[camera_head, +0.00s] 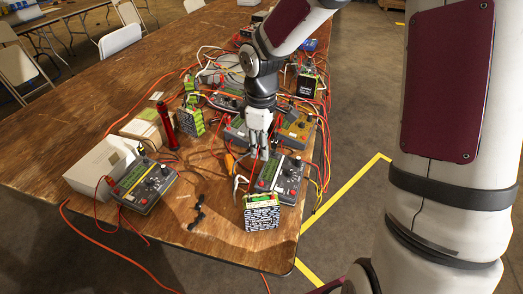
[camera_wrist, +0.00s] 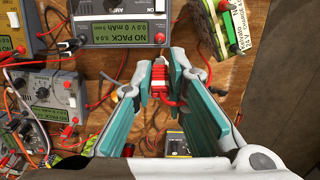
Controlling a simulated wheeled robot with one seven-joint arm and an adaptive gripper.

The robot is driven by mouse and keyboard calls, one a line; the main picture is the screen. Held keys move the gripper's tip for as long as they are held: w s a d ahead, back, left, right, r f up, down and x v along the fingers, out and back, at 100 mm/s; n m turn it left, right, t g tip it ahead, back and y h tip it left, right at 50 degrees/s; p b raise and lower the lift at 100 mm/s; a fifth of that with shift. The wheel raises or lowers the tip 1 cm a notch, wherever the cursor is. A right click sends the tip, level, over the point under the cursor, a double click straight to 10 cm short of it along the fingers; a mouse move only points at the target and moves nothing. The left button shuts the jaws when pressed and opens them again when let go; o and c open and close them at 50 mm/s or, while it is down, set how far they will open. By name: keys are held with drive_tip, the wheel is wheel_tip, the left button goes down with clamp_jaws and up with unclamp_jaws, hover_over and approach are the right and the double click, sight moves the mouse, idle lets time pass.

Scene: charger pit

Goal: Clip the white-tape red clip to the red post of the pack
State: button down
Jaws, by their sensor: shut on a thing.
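My gripper (camera_head: 259,156) hangs over the near end of the wooden table. In the wrist view, its teal-sided fingers (camera_wrist: 163,68) are shut on a red clip (camera_wrist: 160,86) with a pale part near its tip. I cannot tell whether that is white tape. A red lead appears to run from the clip. A pack with a dark printed label and green top (camera_head: 262,214) stands near the table's front edge, apart from my gripper. In the wrist view, a pack (camera_wrist: 222,25) shows at top right, with a small red spot, perhaps its red post (camera_wrist: 223,5).
A grey charger (camera_head: 279,178) sits just beside my gripper, with its display (camera_wrist: 128,30) reading NO PACK. Another charger (camera_head: 145,183) and a white box (camera_head: 100,165) stand left. Red leads tangle behind. Small black pieces (camera_head: 197,215) lie on otherwise clear wood left of the pack.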

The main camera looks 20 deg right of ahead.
drive_tip(key=shift+r+p, duration=0.4)
drive_tip(key=shift+p, duration=0.05)
wheel_tip(320, 180, up, 3)
drive_tip(key=p, duration=0.2)
drive_tip(key=shift+p, duration=0.35)
drive_tip(key=s+n+p, duration=0.1)
drive_tip(key=s+p, duration=0.1)
drive_tip(key=s, duration=0.1)
drive_tip(key=s+n+p, duration=0.2)
drive_tip(key=s, duration=0.1)
drive_tip(key=s+n+p, duration=0.1)
drive_tip(key=s+p, duration=0.1)
drive_tip(key=s, duration=0.1)
drive_tip(key=shift+s+a+f+n, duration=0.2)
drive_tip(key=shift+s+a+n, duration=0.1)
drive_tip(key=shift+w+f, duration=0.1)
drive_tip(key=shift+f, duration=0.1)
drive_tip(key=shift+f, duration=0.2)
drive_tip(key=shift+f+b, duration=1.7)
drive_tip(key=shift+f, duration=1.5)
